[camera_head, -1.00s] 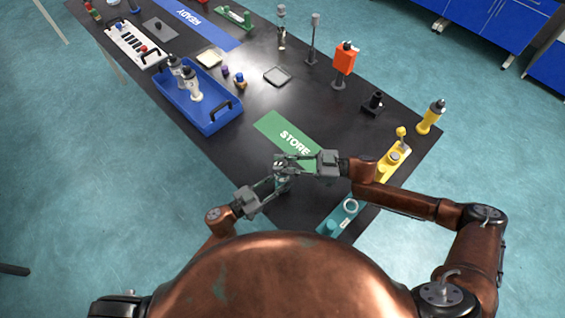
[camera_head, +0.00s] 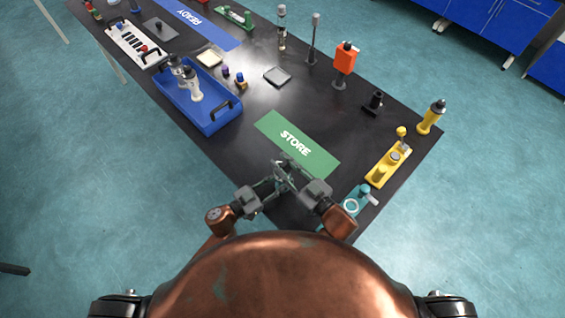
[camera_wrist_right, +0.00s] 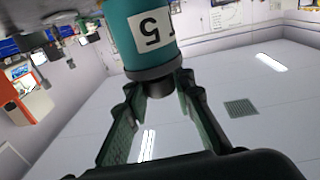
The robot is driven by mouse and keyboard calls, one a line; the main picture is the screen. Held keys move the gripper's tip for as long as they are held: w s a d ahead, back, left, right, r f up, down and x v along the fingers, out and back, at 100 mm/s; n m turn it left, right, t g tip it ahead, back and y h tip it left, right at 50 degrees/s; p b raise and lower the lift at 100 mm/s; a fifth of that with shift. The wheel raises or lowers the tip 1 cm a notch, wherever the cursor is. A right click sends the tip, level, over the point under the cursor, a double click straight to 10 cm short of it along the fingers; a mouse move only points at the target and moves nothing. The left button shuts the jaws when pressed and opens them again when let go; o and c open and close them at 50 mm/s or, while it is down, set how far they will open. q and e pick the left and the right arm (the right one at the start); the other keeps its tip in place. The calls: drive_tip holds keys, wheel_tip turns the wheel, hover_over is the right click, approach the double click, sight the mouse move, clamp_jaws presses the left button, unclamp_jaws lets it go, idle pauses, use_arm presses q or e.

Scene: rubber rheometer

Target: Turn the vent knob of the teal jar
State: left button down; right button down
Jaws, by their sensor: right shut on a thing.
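My right gripper (camera_wrist_right: 160,98) is shut on the knob, one finger on each side. In the head view the jar is small and mostly hidden between the two grippers. My right gripper (camera_head: 293,177) reaches it from the lower right. My left gripper (camera_head: 268,186) comes from the lower left and appears shut on the jar body.
A green STORE mat (camera_head: 318,158) lies just beyond the grippers. A teal stand (camera_head: 352,204) with a ring is beside my right arm, partly hidden. A yellow stand (camera_head: 380,174) and yellow bottle (camera_head: 430,118) are at the right. A blue tray (camera_head: 205,118) is at the left.

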drive_tip(key=shift+m+t+h, duration=0.8)
drive_tip(key=shift+m+h, duration=0.1)
drive_tip(key=shift+h, duration=0.2)
drive_tip(key=shift+m+t+h, duration=0.3)
drive_tip(key=shift+h, duration=0.1)
drive_tip(key=c, duration=1.6)
unclamp_jaws()
drive_tip(key=shift+d, duration=0.1)
drive_tip(key=v, duration=1.2)
drive_tip(key=shift+w, duration=0.1)
